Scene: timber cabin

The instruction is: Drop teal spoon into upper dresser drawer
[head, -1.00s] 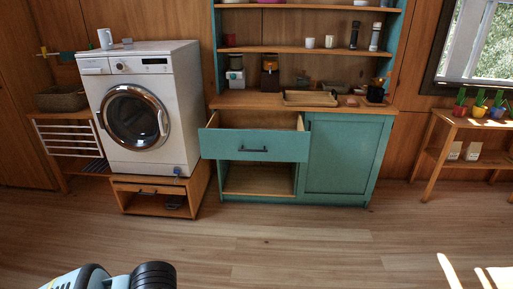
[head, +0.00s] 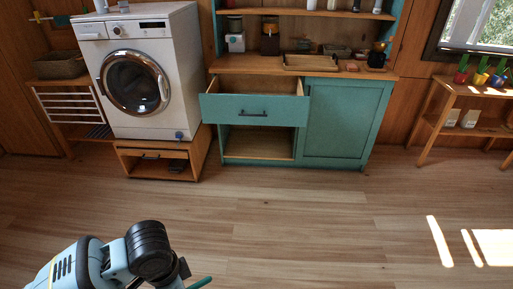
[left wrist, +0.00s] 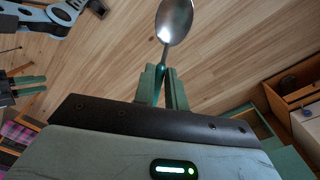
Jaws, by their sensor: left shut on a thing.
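The teal spoon (left wrist: 174,22) has a shiny metal bowl and a teal handle. In the left wrist view my left gripper (left wrist: 165,75) is shut on its handle, with the bowl pointing away from the palm. In the head view a bit of the teal handle (head: 199,283) shows at the bottom edge; most of that gripper is cut off. The upper dresser drawer (head: 254,110) is pulled open in the teal dresser (head: 345,125), well ahead of the spoon. My right gripper (left wrist: 42,85) shows small at the left of the left wrist view, its fingers apart and empty.
A washing machine (head: 137,75) stands on a wooden base (head: 157,161) left of the dresser. A wooden tray (head: 309,64) lies on the dresser top. A plant stand (head: 470,92) is at the right. The wooden floor (head: 290,225) before the dresser is clear.

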